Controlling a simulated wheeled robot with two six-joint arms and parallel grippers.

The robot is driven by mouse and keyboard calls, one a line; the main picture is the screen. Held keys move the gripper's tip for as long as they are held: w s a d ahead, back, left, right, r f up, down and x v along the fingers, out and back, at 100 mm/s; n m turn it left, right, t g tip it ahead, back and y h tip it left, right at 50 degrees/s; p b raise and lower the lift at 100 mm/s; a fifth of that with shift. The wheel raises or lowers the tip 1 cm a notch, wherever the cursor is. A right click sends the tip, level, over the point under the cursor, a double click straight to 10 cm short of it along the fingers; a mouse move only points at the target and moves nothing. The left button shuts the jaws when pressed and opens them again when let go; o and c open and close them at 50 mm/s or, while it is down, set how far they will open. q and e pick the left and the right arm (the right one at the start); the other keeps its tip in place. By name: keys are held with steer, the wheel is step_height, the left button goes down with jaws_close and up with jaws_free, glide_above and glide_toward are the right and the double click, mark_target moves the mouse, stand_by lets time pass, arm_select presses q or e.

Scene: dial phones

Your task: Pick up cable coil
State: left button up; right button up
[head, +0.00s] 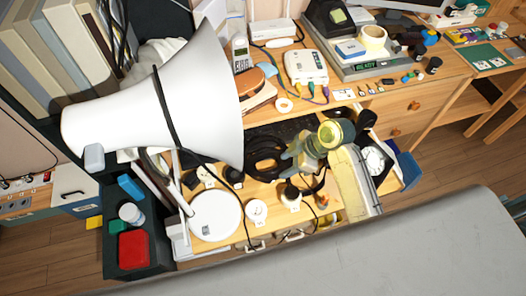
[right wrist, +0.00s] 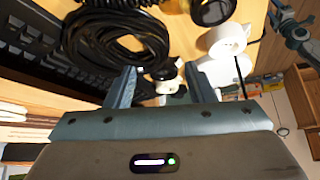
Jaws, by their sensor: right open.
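The cable coil (head: 265,158) is a black looped bundle lying on the desk in the middle of the head view, in front of the black keyboard. It is large and close at the upper left of the right wrist view (right wrist: 85,38). My right gripper (head: 290,159) is just to the right of the coil in the head view. In its wrist view its two blue-grey fingers (right wrist: 160,82) stand apart with nothing gripped between them. The coil's lower edge shows beyond the fingertips; I cannot tell the exact gap. I do not make out my left gripper.
A white lamp (head: 205,100) overhangs the coil's left side; its round base (head: 215,217) stands nearby. A white roll (head: 257,211) and a dark jar (head: 290,195) sit in front of the coil. The keyboard (right wrist: 45,85) runs along its back. Little desk around is free.

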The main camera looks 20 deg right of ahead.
mark_target(266, 175)
steer(key=x, duration=0.5)
steer(key=shift+w+a, duration=0.1)
steer(key=p+x, duration=0.1)
steer(key=x, duration=0.4)
steer(key=shift+w+a+f+p, duration=0.15)
steer(key=shift+a+p, duration=0.15)
steer(key=shift+p, duration=0.05)
jaws_close()
